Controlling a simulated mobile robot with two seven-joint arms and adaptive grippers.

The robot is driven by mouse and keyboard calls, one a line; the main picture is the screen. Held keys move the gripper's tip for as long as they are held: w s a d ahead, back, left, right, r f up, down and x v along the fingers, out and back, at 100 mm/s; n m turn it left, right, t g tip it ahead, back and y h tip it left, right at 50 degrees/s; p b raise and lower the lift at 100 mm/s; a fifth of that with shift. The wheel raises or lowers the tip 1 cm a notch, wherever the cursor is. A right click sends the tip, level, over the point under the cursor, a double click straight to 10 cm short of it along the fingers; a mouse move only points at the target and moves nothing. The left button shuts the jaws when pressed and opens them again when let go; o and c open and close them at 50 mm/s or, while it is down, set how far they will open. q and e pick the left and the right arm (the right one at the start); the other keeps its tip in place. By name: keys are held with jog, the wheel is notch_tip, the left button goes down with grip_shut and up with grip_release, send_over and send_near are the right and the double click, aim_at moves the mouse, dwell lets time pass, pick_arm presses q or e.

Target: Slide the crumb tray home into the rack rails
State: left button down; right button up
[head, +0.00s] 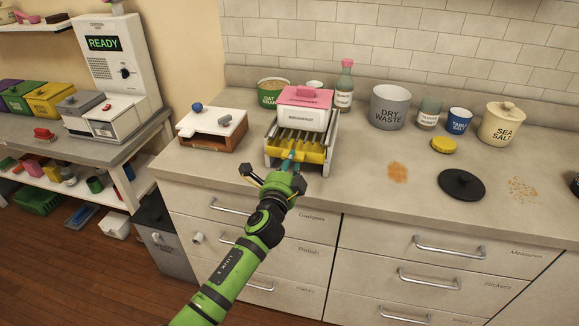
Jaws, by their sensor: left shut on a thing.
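The yellow crumb tray (312,157) is at the front of a pale metal rack (331,138) on the counter. Part of the tray lies between the rack's sides, under yellow slats. How deep it sits cannot be told. A white box with a pink lid (304,97) rests on top of the rack. My left gripper (287,162), on the green arm, reaches in from the front and is shut on the tray's front edge. The gripper hides part of that edge. My right gripper is not in view.
A white-topped wooden box (212,126) stands close left of the rack. A grey dry waste pot (389,107), a sea salt jar (503,124) and a black lid (461,185) are to the right. Orange crumbs (397,172) lie on the counter. The counter just right of the rack is clear.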

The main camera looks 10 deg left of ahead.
pick_arm(q)
jog(key=shift+w+d+b, duration=0.1)
jog(key=shift+w+b, duration=0.55)
jog(key=shift+w, duration=0.65)
jog(key=c, duration=1)
grip_release()
jog(key=shift+c, duration=0.2)
jog(key=shift+s, duration=0.1)
jog(key=shift+s+p, duration=0.5)
jog(key=s+p, duration=0.1)
jog(key=s, duration=0.4)
jog(key=shift+p, duration=0.4)
